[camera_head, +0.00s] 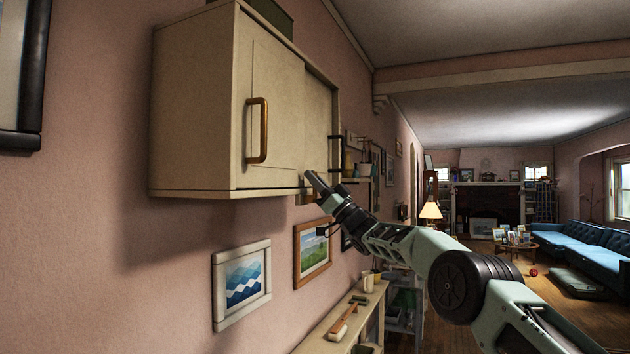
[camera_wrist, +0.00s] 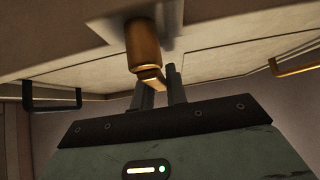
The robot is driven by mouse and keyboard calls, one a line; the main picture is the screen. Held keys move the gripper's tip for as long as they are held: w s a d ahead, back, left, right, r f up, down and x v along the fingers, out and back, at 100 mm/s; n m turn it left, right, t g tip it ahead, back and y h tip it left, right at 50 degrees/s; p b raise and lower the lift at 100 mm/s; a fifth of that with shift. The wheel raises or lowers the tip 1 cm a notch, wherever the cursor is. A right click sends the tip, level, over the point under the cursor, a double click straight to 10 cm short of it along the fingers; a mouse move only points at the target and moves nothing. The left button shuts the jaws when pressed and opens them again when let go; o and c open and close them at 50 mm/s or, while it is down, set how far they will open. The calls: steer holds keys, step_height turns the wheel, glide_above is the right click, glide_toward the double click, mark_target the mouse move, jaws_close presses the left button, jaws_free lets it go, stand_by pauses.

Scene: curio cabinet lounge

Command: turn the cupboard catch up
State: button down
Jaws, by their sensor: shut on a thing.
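The cream cupboard (camera_head: 202,100) hangs on the pink wall with its doors closed. Its brass catch (camera_wrist: 142,48) shows in the wrist view as a round barrel with a short flat lever jutting from its end. My gripper (camera_head: 310,176) is at the cupboard's lower right front. In the wrist view, the fingers of my gripper (camera_wrist: 162,88) are at the lever and shut on it. The lever's far side and the exact contact are partly hidden. In the head view, my gripper and arm hide most of the catch.
A brass handle (camera_head: 257,130) stands out from the left door and a black handle (camera_head: 337,156) from the right side. Framed pictures (camera_head: 241,284) hang below. A narrow shelf (camera_head: 327,326) with a brush and mug stands lower down. Open floor lies to the right.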

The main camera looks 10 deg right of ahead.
steer(key=c, duration=1.4)
jaws_free()
steer(key=shift+f, duration=0.1)
steer(key=b+v, duration=1)
steer(key=v, duration=0.7)
steer(key=shift+s+d+f, duration=0.1)
